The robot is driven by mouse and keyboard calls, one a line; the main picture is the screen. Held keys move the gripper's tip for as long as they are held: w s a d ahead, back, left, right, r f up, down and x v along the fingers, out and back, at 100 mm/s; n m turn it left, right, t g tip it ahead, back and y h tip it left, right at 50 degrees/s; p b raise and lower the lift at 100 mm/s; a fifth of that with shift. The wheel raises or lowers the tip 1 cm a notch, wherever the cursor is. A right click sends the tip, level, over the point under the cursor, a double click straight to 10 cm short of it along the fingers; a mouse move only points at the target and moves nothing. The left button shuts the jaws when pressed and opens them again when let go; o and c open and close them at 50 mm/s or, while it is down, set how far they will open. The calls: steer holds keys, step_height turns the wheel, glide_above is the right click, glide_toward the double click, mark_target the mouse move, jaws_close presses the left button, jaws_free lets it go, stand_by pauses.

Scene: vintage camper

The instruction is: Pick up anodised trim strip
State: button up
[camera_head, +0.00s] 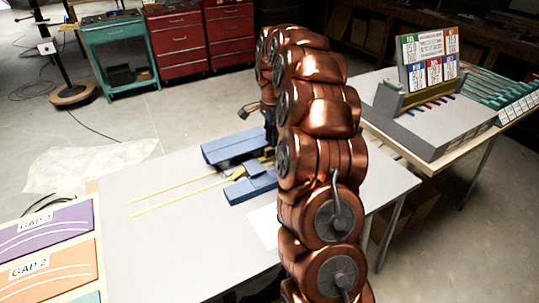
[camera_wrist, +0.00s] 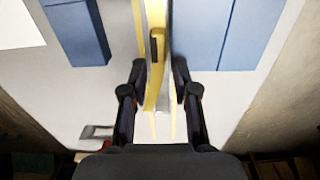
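Two thin yellow strips, one (camera_head: 172,190) and another (camera_head: 185,196), lie on the pale table (camera_head: 180,255) and run toward the blue blocks in the head view. In the wrist view a yellow bar (camera_wrist: 155,75) with a dark slot stands between the fingers of my gripper (camera_wrist: 160,70). The fingers are apart, one on each side of the bar. I cannot tell whether they touch it. Thin yellow lines continue below the bar. My arm hides most of the gripper in the head view.
Blue blocks, one (camera_head: 236,147) and another (camera_head: 250,186), stand close to the gripper; blue surfaces also flank it in the wrist view (camera_wrist: 210,35). Purple GAP 1 (camera_head: 45,228) and orange GAP 2 (camera_head: 48,268) panels lie at left. A grey display (camera_head: 440,125) stands on another table at right.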

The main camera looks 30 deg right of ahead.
mark_target(270, 153)
steer(key=shift+s+f+p, duration=0.1)
steer(key=shift+f+p, duration=0.9)
steer(key=shift+f, duration=1.45)
jaws_close()
